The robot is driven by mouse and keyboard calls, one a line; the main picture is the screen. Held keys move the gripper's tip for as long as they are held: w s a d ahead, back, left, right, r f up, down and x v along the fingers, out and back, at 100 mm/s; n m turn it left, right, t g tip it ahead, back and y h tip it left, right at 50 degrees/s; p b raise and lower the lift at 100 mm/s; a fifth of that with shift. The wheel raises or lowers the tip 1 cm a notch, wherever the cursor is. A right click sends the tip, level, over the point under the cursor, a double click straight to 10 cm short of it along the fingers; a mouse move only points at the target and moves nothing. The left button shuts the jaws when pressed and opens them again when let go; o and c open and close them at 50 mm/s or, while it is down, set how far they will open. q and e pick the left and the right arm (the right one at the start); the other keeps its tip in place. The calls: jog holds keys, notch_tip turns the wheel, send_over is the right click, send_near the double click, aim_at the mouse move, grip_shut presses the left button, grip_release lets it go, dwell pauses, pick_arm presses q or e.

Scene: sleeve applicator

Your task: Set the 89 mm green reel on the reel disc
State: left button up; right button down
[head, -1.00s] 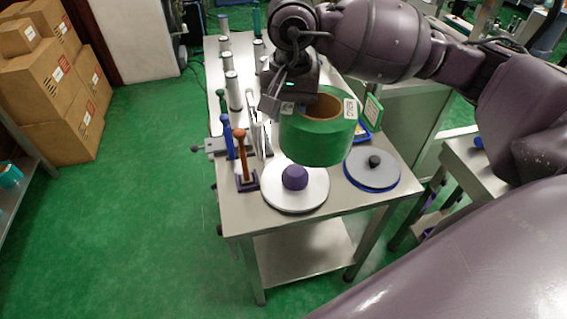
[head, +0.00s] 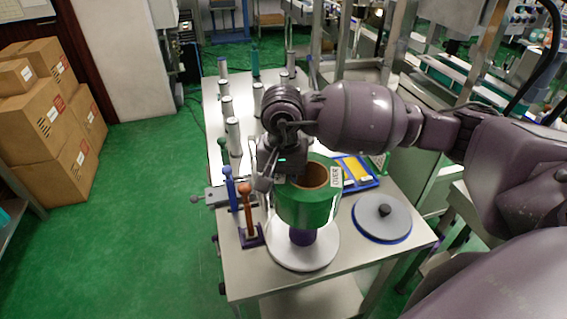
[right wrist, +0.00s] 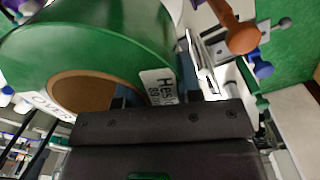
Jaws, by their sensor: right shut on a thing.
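The green reel (head: 305,208) has a brown cardboard core and a white label. My right gripper (head: 268,180) is shut on the reel's wall at its left side. In the right wrist view the reel (right wrist: 95,50) fills the upper left, its label partly reading 89. The reel disc (head: 302,257) is a white round plate with a purple hub (head: 302,237), on the near part of the steel table. The reel hangs upright over the hub and hides its top; I cannot tell whether they touch. My left gripper is not in view.
An orange-handled tool (head: 247,203) and a blue-handled tool (head: 230,185) stand close left of the disc. A grey disc with a black knob (head: 382,222) lies to the right. A blue tray (head: 358,172) and several silver cylinders (head: 233,135) are behind.

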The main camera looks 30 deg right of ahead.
notch_tip(320, 180, down, 8)
jog(key=shift+r, duration=0.2)
jog(key=shift+f, duration=2.2)
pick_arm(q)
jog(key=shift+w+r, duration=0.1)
pick_arm(e)
jog(key=shift+f, duration=0.1)
jog(key=c, duration=1.1)
grip_release()
jog(key=shift+f, duration=0.1)
jog(key=shift+c, duration=0.2)
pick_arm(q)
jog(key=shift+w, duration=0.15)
pick_arm(e)
jog(key=o, duration=0.4)
jog(key=shift+c, duration=0.2)
